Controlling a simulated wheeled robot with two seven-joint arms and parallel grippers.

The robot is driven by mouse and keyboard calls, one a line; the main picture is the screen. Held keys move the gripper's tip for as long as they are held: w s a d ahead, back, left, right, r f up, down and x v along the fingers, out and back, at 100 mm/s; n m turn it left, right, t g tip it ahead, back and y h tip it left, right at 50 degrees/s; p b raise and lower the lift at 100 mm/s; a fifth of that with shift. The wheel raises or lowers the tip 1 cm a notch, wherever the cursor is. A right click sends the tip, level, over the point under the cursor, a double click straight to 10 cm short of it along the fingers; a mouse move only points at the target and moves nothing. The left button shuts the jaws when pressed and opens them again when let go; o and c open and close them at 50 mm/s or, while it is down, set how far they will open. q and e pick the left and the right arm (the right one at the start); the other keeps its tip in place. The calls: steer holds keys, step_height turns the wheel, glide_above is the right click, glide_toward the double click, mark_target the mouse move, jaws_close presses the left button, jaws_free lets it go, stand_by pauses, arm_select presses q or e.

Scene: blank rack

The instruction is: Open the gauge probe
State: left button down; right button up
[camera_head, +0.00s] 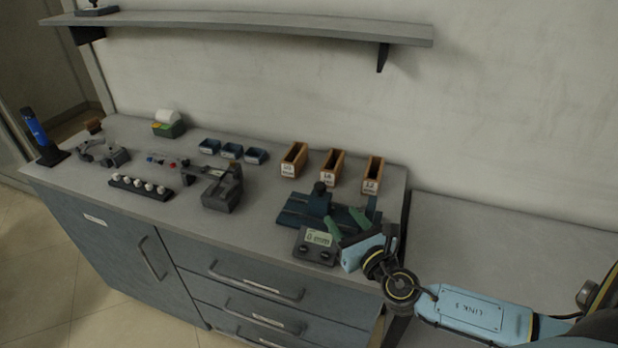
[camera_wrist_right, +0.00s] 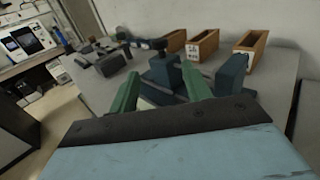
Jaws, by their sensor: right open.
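The gauge is a dark blue fixture (camera_head: 296,212) near the right front of the bench, with an upright block topped by a black knob (camera_head: 319,189). A grey readout box (camera_head: 316,246) with a lit display reading about 0 mm stands in front of it. My right gripper (camera_head: 340,214) is open, its two green fingers pointing at the fixture from the right. In the right wrist view the knobbed block (camera_wrist_right: 165,72) shows between and just beyond the fingertips. I cannot tell whether they touch it. The gripper body hides part of the fixture. My left gripper is not in view.
Wooden bins (camera_head: 331,167) stand behind the gauge, with small blue trays (camera_head: 231,151) to their left. A dark grey device (camera_head: 221,190) and a rack of white balls (camera_head: 140,187) lie farther left. A shelf (camera_head: 250,24) hangs above. Drawers with handles are below.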

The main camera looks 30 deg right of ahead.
mark_target(322, 192)
steer(key=shift+w+d+r, duration=0.1)
steer(key=shift+w+r, duration=0.15)
steer(key=shift+w, duration=0.4)
steer(key=w, duration=0.3)
steer(key=shift+w+d, duration=0.1)
steer(key=shift+w, duration=0.05)
steer(key=w, duration=0.6)
steer(key=shift+w+d+f, duration=0.15)
steer(key=shift+w+d, duration=0.1)
steer(key=shift+w, duration=0.45)
jaws_close()
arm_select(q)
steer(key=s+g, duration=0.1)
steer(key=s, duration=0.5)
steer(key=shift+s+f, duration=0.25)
